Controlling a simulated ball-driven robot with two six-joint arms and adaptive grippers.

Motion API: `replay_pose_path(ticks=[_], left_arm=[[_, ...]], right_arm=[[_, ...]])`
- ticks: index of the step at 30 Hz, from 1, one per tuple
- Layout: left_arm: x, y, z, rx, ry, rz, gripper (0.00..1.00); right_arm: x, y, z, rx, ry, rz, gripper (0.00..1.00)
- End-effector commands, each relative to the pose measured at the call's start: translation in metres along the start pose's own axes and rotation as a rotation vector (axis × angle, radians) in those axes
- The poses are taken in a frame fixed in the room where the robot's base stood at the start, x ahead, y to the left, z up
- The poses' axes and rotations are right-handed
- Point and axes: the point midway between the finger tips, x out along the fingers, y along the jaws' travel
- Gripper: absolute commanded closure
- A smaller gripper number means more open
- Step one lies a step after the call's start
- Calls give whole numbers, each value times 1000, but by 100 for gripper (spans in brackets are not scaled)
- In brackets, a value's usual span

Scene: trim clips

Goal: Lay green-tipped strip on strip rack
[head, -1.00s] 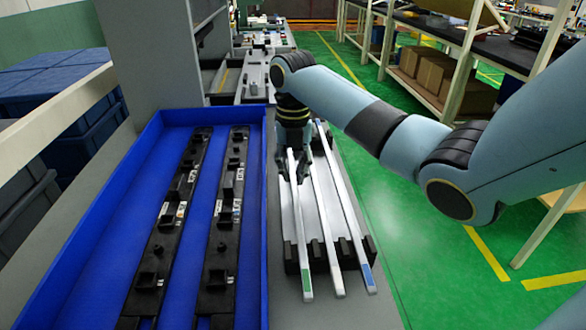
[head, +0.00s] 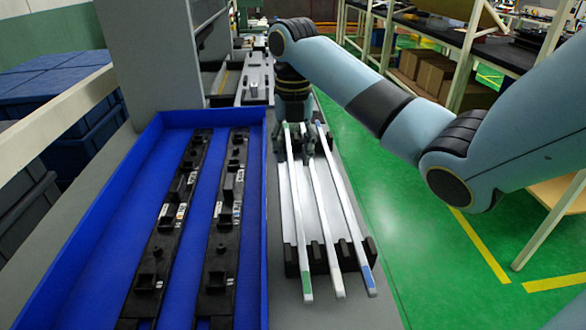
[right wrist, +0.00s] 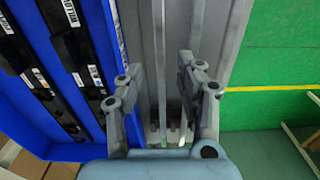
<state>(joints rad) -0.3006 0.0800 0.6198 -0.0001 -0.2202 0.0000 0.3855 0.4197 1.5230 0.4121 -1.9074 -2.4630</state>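The green-tipped strip (head: 297,210) is long and white with green ends. It lies lengthwise at the left of the strip rack, its near end over the rack's black notched front bar (head: 290,261). A plain white-tipped strip (head: 322,215) lies in the middle and a blue-tipped strip (head: 345,205) on the right. My right gripper (head: 296,152) is over the far part of the rack, behind the near ends of the strips. Its two fingers stand wide apart in the right wrist view (right wrist: 165,85), with strips running below between them. It holds nothing visible. My left gripper is out of view.
A blue tray (head: 263,220) with two long black clip fixtures (head: 222,225) stands left of the rack. Its raised wall is close to the rack. The green floor lies open to the right, with shelving (head: 470,50) beyond.

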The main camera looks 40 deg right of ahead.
Motion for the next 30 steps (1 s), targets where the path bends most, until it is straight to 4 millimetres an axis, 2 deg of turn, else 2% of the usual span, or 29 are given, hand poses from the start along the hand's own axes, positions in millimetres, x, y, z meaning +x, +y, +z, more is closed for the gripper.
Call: replay_pose_path(ticks=[4,9,14,30], left_arm=[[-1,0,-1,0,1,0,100],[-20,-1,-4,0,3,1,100],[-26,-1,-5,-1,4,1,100],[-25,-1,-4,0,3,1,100]], right_arm=[[-37,0,1,1,-3,1,63],[-62,0,0,0,2,1,63],[-68,0,0,0,1,0,63],[-66,0,0,1,1,1,63]])
